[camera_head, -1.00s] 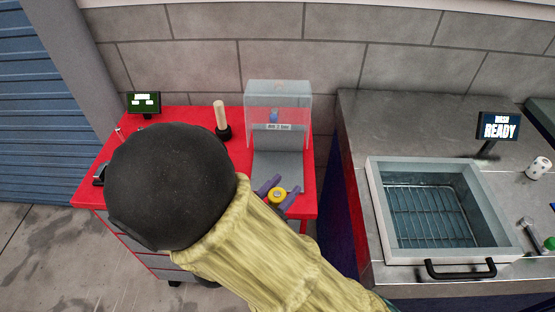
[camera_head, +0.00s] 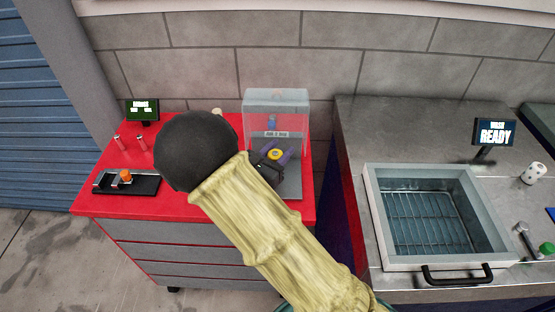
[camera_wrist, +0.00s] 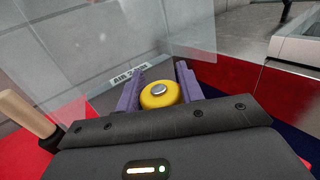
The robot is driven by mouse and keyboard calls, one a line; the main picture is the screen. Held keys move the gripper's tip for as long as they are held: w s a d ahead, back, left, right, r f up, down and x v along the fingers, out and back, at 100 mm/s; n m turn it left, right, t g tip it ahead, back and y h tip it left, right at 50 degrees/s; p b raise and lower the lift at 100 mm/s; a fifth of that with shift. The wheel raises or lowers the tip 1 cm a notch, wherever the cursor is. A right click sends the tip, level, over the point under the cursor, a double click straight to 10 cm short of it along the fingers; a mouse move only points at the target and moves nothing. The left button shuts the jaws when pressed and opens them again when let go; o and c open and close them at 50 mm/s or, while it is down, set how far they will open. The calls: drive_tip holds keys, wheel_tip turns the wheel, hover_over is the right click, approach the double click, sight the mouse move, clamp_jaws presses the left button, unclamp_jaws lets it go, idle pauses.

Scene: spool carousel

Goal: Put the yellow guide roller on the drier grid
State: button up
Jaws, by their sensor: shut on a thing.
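The yellow guide roller (camera_head: 274,155) is a short yellow cylinder with a metal centre. My gripper (camera_head: 275,153) is shut on it, with one purple finger on each side; the wrist view shows the roller (camera_wrist: 158,98) between the fingers (camera_wrist: 160,82). The gripper is at the open front of a clear hood (camera_head: 277,105) labelled with air pressure. A grey plate (camera_head: 290,186) lies under the gripper and in the hood; I cannot tell whether the roller touches it. No grid bars show on the plate. A wire grid (camera_head: 425,225) lies in the sink on the right.
The hood stands on a red-topped cabinet (camera_head: 110,199) with a black tray (camera_head: 145,184), red pegs and a small screen. A wooden handle (camera_wrist: 25,115) stands left of the hood. The sink (camera_head: 377,218) is in the metal counter, beside a wash screen reading ready (camera_head: 495,132).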

drive_tip(key=shift+s, duration=0.15)
drive_tip(key=shift+f, duration=0.1)
drive_tip(key=f, duration=0.3)
drive_tip(key=shift+d, duration=0.2)
drive_tip(key=shift+w+a+f, duration=0.1)
drive_tip(key=shift+w+f, duration=0.1)
drive_tip(key=shift+f, duration=0.2)
drive_tip(key=shift+f, duration=0.15)
drive_tip(key=o, duration=1.1)
